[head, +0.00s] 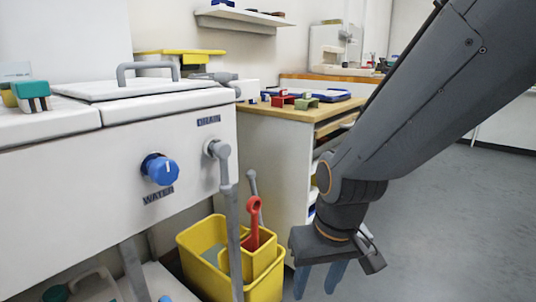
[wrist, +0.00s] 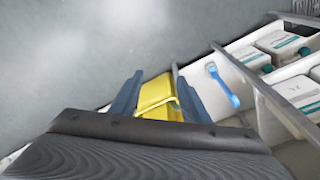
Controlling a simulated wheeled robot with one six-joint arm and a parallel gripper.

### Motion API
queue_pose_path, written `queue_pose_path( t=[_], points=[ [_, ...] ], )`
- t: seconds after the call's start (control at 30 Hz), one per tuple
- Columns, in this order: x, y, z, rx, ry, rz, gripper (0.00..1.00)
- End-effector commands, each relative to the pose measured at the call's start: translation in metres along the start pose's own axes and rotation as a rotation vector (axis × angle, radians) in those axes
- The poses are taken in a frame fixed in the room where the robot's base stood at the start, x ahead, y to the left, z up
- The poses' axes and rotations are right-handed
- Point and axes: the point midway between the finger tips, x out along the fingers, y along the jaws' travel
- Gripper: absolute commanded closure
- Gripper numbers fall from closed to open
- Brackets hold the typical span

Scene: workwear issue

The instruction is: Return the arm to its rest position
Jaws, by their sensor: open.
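My arm reaches in from the upper right of the head view and bends down at the wrist. My gripper (head: 318,281) hangs low, fingers pointing down, just right of a yellow bucket (head: 205,255). Its blue fingers stand apart, with nothing seen held between them in the head view. In the wrist view my gripper (wrist: 160,76) also shows both fingers spread. A yellow thing (wrist: 154,94) appears between and beyond them; I cannot tell how far below it lies.
A white sink unit with a blue water knob (head: 160,168) fills the left. A wooden-topped counter (head: 270,112) stands behind the gripper. The wrist view shows a shelf with white containers (wrist: 283,44) and a blue-handled brush (wrist: 222,84). Grey floor (head: 450,220) is clear at right.

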Motion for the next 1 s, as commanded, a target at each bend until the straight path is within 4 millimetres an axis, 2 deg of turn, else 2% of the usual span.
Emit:
queue_pose_path(
  t=[0.03, 0.1, 0.2, 0.6, 0.7, 1.0],
  points=[
    [-0.006, -0.019, 0.005, -0.041, -0.009, -0.016, 0.58],
    [-0.013, -0.04, 0.014, -0.083, -0.025, -0.035, 0.58],
    [-0.021, -0.062, 0.026, -0.132, -0.044, -0.055, 0.58],
    [-0.044, -0.118, 0.066, -0.269, -0.104, -0.113, 0.58],
    [-0.049, -0.128, 0.076, -0.301, -0.115, -0.125, 0.58],
    [-0.072, -0.113, 0.068, -0.25, -0.118, -0.104, 0.58]
  ],
)
